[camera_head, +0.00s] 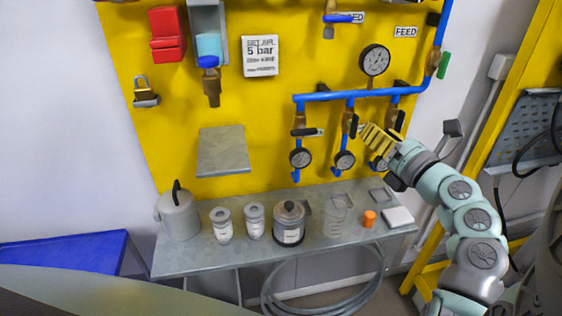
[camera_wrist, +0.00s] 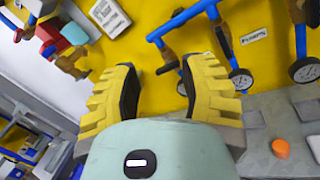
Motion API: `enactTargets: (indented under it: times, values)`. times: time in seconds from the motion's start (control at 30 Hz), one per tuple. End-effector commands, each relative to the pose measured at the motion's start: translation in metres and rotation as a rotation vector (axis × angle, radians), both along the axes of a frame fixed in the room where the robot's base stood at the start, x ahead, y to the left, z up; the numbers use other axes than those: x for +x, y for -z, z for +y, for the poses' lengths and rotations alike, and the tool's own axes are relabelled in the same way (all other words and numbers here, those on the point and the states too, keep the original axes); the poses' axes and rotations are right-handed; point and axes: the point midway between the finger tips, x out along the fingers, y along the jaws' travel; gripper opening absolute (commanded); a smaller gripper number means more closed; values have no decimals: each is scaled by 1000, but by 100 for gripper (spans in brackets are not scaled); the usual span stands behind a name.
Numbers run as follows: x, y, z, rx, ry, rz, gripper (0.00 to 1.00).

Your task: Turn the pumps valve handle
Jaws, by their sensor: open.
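A blue pipe manifold has three drops, each with a valve and a gauge. In the wrist view a label reading PUMPS (camera_wrist: 254,36) is right of the middle drop. That drop's black valve handle (camera_wrist: 224,40) lies roughly along its pipe; the handle also shows in the head view (camera_head: 353,126). My gripper (camera_head: 376,138) has yellow fingers and is in front of the right-hand drop, just right of the middle handle. In the wrist view my gripper (camera_wrist: 162,72) is open, with nothing between its fingers. It hides part of the right drop in the head view.
The left drop's handle (camera_head: 304,132) lies crosswise, and the right drop's handle (camera_head: 399,120) is close to my gripper. A grey shelf (camera_head: 190,258) below carries canisters, a lidded pot (camera_head: 289,222) and an orange cap (camera_head: 369,218). A large gauge (camera_head: 375,60) is above.

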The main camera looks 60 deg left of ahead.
Motion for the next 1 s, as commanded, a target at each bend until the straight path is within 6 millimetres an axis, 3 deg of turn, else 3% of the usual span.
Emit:
enactTargets:
  times: [0.03, 0.2, 0.57, 1.0]
  values:
    - [7, 30, 5, -38, 38, -83, 42]
    - [34, 58, 8, -144, 171, -309, 42]
    - [54, 59, 15, -195, 249, -430, 42]
    - [75, 59, 69, -194, 247, -425, 42]
